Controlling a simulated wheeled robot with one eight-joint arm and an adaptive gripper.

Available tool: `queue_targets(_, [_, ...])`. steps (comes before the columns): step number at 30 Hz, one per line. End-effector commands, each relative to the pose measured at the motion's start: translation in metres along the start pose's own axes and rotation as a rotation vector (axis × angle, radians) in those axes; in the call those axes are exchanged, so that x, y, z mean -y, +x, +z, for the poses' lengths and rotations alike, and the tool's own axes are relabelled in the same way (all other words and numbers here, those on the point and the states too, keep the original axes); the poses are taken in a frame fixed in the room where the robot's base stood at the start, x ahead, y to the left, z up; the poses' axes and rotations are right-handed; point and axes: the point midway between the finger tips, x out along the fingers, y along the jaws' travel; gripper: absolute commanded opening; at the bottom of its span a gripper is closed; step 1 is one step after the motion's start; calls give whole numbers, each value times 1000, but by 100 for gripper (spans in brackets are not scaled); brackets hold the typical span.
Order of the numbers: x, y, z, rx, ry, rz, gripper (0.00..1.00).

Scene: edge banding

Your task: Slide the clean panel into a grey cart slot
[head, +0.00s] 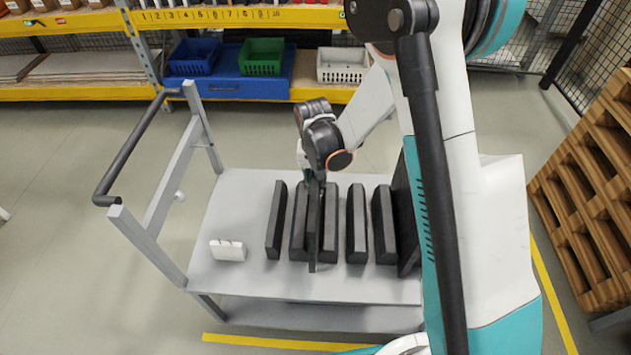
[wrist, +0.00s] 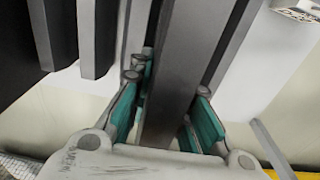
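The dark, thin panel (head: 313,235) stands on edge over the row of black dividers on the grey cart (head: 235,205), in line with the gap between two middle dividers (head: 299,225) (head: 330,225). Its near end shows slightly in front of theirs. Whether its lower edge rests on the deck is hidden. My gripper (head: 312,178) is at the panel's far upper part. In the wrist view the panel (wrist: 172,75) runs between the teal pads of my gripper (wrist: 168,100). The pads seem to press on both faces, though contact is hard to see.
More black dividers (head: 357,225) stand to the right, with a taller dark piece (head: 405,215) beside my arm. A small white notched block (head: 228,250) lies on the cart's left. The cart handle (head: 135,145) rises at left. Shelves with bins (head: 262,57) are behind; pallets (head: 595,190) at right.

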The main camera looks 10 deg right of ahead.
Motion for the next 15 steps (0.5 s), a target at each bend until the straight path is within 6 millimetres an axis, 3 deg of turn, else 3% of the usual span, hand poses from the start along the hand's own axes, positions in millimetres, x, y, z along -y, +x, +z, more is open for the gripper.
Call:
queue_targets(3, [0,0,0,0,0,0,40])
queue_targets(15, [0,-5,0,0,0,0,40])
